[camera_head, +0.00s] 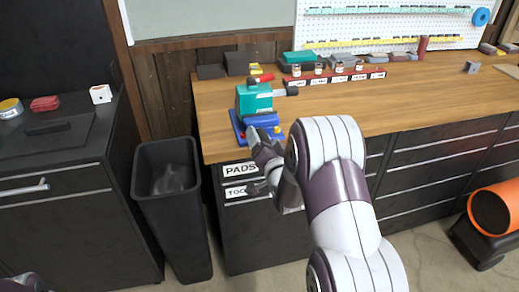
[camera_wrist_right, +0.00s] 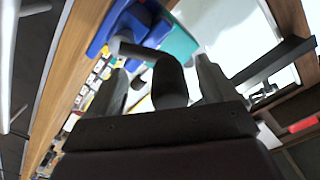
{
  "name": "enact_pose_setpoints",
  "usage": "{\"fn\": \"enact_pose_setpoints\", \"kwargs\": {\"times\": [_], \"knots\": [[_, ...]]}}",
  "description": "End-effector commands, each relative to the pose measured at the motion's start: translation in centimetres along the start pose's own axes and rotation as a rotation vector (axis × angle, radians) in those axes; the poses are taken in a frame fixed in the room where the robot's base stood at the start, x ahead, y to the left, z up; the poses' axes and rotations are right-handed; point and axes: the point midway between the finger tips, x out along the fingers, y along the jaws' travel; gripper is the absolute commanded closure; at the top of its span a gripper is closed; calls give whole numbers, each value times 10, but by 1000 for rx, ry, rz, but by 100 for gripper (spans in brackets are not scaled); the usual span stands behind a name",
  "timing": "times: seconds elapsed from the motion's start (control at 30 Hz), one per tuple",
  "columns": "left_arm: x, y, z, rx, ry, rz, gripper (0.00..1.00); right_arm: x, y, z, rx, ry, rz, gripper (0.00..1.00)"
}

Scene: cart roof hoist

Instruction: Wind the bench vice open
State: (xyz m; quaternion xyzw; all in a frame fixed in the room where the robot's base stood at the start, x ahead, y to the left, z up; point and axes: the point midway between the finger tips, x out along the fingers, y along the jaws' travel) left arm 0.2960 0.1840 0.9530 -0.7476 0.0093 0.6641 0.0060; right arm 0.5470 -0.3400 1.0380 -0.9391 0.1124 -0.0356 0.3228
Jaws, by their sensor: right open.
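The bench vice (camera_head: 254,101) has a teal body on a blue base and stands near the front left edge of the wooden bench. Its teal and blue parts also show at the top of the right wrist view (camera_wrist_right: 178,42). My right gripper (camera_head: 260,162) is just in front of the vice, at the bench's front edge. In the right wrist view it is open, and the vice's dark crank handle (camera_wrist_right: 169,82) is between its fingers, with gaps visible at both sides. My gripper and arm hide the handle in the head view. My left gripper is not in view.
The wooden bench top (camera_head: 215,103) holds labelled small jars (camera_head: 319,68) and boxes behind the vice. A black bin (camera_head: 172,205) stands on the floor left of the bench, beside a dark cabinet (camera_head: 60,205). An orange cylinder (camera_head: 492,211) is at the far right.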

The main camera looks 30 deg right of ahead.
Motion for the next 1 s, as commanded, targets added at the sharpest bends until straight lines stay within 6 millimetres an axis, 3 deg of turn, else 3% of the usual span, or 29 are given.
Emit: {"fn": "enact_pose_setpoints", "kwargs": {"times": [0.37, 1.0], "knots": [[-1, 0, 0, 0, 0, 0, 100, -4, -2, -2, -1, 4, -3, 15], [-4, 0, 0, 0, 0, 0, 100, -86, -1, -2, -1, 4, -4, 15]]}}
